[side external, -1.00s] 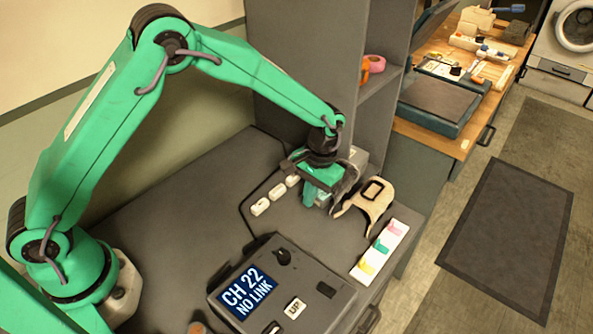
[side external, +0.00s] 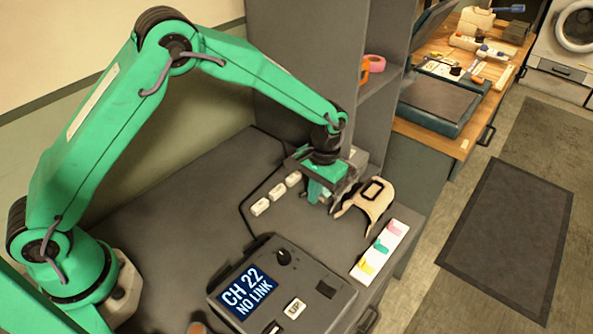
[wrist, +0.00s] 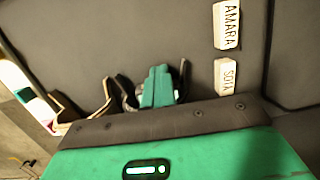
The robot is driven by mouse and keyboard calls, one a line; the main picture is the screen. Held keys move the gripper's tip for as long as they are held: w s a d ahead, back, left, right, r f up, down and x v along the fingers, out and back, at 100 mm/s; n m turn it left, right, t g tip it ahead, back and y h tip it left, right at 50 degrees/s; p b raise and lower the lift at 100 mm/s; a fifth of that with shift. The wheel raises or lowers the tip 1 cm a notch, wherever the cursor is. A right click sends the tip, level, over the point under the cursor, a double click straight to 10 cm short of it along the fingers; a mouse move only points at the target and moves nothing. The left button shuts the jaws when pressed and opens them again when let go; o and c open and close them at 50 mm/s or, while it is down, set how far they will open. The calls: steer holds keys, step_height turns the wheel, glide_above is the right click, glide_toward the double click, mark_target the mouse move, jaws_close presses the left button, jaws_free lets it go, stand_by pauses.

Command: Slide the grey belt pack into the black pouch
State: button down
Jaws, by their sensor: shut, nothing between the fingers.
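My gripper (side external: 322,196) is shut and empty, pointing down low over the grey counter; its closed green fingertips show in the wrist view (wrist: 158,88). A grey box (side external: 357,158), possibly the belt pack, shows partly behind my gripper, which hides much of it. Just right of my gripper stands a tan curved piece (side external: 380,208) with a dark rectangular ring on top; I cannot tell whether this ring is the black pouch. Tan edges (wrist: 68,115) and dark curved edges also show beside the fingers in the wrist view.
White name tags (side external: 261,207) lie in a row left of my gripper; two read in the wrist view (wrist: 227,25). A console (side external: 318,268) shows "CH 22 NO LINK". A white strip with coloured clips (side external: 398,233) lies near the counter's right edge. A grey shelf (side external: 385,85) rises behind.

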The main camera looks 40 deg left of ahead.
steer(key=shift+w+d+f+t+h, duration=0.3)
steer(key=shift+w+d+t, duration=0.4)
steer(key=shift+t, duration=0.2)
steer(key=shift+r, duration=0.15)
steer(key=shift+w+a+r, duration=0.15)
steer(key=shift+r, duration=3.35)
steer(key=shift+s+r, duration=0.2)
steer(key=shift+r, duration=0.25)
